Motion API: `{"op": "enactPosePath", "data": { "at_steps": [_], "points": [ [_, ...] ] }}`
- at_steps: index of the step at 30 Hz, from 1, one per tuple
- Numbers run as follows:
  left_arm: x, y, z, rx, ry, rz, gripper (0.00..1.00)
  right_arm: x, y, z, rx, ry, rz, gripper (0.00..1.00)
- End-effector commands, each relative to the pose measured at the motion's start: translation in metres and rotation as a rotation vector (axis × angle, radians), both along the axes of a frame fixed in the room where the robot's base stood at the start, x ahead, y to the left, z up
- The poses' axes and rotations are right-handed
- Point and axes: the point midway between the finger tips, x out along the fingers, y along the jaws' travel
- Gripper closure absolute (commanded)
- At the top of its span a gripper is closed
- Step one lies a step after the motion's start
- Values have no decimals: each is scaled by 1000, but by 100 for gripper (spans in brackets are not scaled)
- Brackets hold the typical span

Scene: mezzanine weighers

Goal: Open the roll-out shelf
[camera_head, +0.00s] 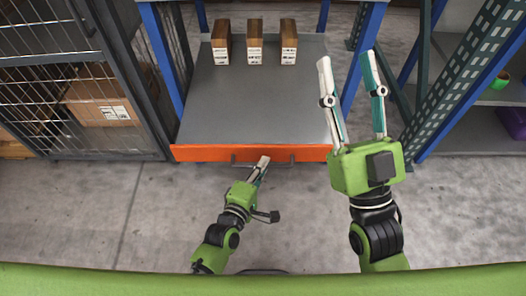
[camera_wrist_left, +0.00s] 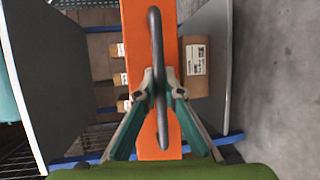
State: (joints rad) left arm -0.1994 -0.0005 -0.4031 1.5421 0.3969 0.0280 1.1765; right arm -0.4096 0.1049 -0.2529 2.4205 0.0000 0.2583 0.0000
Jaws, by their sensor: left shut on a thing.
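The roll-out shelf (camera_head: 265,105) is a flat grey deck with an orange front edge (camera_head: 205,153), set between blue uprights. How far it is out of the rack I cannot tell. A dark bar handle (camera_head: 240,161) sits on the orange front. In the left wrist view the handle (camera_wrist_left: 156,35) stands in front of the orange strip (camera_wrist_left: 133,25). My left gripper (camera_head: 263,162) is shut on this handle; its fingers (camera_wrist_left: 158,88) close around the bar near its middle. My right gripper (camera_head: 346,60) is open and empty, above the shelf's right side.
Three brown cartons (camera_head: 254,42) stand in a row at the back of the shelf. A wire-mesh cage with a cardboard box (camera_head: 103,97) is on the left. A rack with a green item (camera_head: 500,80) and a purple bin (camera_head: 513,122) is on the right. The concrete floor in front is clear.

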Motion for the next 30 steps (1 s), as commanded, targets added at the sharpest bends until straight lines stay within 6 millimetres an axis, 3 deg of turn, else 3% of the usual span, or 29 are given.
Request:
{"op": "enactPosePath", "data": {
  "at_steps": [6, 12, 21, 30],
  "points": [
    [-32, 0, 0, 3, 7, -3, 100, 33, 2, -51, -83, 290, -16, 60],
    [-59, 0, 0, 3, 7, -3, 100, 45, -2, -103, -148, 534, -30, 60],
    [-95, 0, -1, 1, 7, -2, 100, 40, -12, -168, -222, 822, -47, 60],
    [-113, 0, -2, 2, 6, -2, 100, 30, -18, -198, -255, 959, -53, 60]
  ]
}}
